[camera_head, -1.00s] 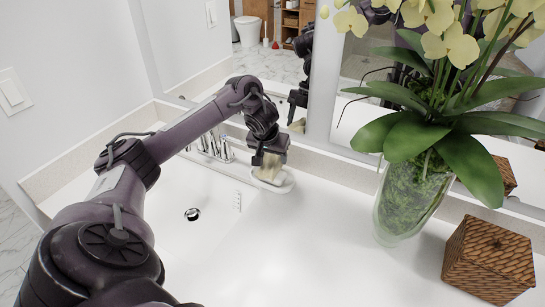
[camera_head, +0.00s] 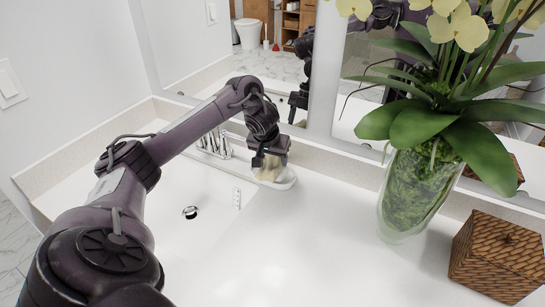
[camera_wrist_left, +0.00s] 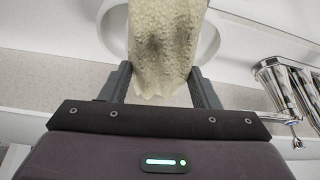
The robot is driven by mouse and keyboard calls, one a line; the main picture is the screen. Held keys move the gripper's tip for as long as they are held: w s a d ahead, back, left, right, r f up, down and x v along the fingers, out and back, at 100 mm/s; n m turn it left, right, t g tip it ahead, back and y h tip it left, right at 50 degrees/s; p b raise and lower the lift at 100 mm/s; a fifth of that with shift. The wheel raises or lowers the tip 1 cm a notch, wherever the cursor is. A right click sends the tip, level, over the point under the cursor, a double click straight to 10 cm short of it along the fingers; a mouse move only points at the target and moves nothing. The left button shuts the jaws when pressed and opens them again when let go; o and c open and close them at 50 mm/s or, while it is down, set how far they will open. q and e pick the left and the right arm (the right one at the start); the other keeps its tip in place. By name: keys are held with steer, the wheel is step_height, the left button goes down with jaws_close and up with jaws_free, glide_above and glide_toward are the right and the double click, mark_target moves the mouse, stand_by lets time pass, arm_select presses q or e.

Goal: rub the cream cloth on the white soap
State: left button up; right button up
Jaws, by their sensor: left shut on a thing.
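My left gripper (camera_head: 269,163) is shut on the cream cloth (camera_head: 270,174), which hangs below the fingers. The gripper points down over a small white oval dish (camera_head: 287,183) at the back of the counter, right of the tap. The cloth's lower part is at the dish; I cannot tell whether it touches anything inside. In the left wrist view the textured cloth (camera_wrist_left: 165,45) comes out between the two fingers and lies across the white dish (camera_wrist_left: 208,42). The white soap cannot be made out; the cloth covers the middle of the dish. My right gripper is not in view.
A chrome tap (camera_head: 215,144) stands left of the dish, behind the sink basin (camera_head: 165,205). A glass vase (camera_head: 412,195) with a yellow orchid and a woven box (camera_head: 497,260) stand to the right. The mirror (camera_head: 240,60) rises behind. The front middle counter is clear.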

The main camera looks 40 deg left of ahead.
mark_target(272, 158)
arm_select(q)
steer(key=shift+f, duration=0.55)
stand_by(0.4)
steer(key=shift+s+d+f+p, duration=0.1)
steer(key=shift+s+f+p, duration=0.05)
steer(key=shift+p, duration=0.25)
stand_by(2.1)
steer(key=shift+r+p, duration=0.9)
steer(key=shift+p, duration=0.2)
step_height(272, 158, up, 6)
steer(key=p, duration=0.7)
steer(key=shift+f, duration=0.3)
